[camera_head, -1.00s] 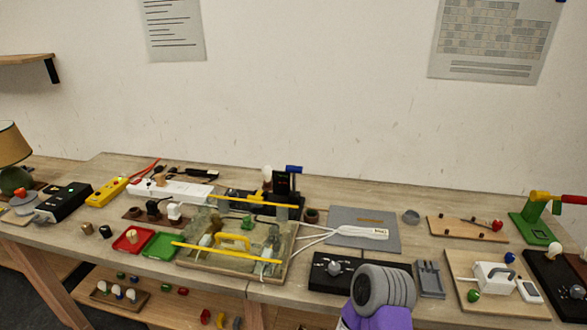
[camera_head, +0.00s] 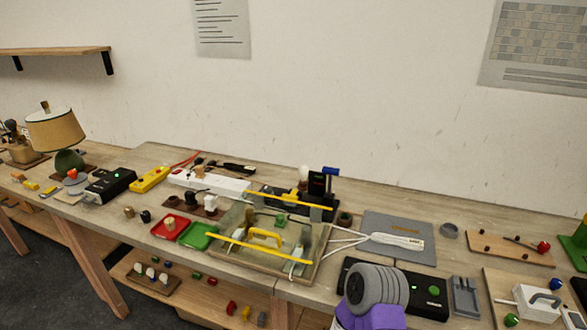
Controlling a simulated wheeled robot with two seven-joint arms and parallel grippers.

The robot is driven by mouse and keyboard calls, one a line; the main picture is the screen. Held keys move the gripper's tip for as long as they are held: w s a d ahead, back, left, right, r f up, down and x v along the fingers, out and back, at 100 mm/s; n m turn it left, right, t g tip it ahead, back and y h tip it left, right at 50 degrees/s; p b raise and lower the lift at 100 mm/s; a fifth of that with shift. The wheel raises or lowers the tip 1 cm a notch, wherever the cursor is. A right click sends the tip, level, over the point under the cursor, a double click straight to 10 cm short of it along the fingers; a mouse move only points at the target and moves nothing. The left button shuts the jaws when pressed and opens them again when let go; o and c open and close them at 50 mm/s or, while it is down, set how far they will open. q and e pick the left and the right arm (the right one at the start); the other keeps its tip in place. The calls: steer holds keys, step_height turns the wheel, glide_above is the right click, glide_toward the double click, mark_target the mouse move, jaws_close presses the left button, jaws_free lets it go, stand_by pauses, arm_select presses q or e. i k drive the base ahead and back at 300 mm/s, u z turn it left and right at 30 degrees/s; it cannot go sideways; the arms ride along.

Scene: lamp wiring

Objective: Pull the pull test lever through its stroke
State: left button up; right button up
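No lever carries a readable label, so I cannot tell for certain which one is the pull test lever. A black upright device (camera_head: 316,187) with a blue handle (camera_head: 331,171) stands at the back middle of the bench, behind the tray. A green stand (camera_head: 574,243) is cut off by the right edge of the view, and its lever is out of view. A grey and purple link of my arm (camera_head: 376,288) shows at the bottom, in front of a black box. Neither of my grippers is in view.
A tray (camera_head: 225,258) with yellow bars stands mid-bench. A white cable runs from it to a white strip (camera_head: 397,241) on a grey mat (camera_head: 428,257). A black box (camera_head: 431,299) with green lights lies at the front. A lamp (camera_head: 56,131) stands at left.

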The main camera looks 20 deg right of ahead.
mark_target(331, 171)
steer(key=u, duration=1.15)
steer(key=k, duration=1)
steer(key=z, duration=1.3)
steer(key=i, duration=0.45)
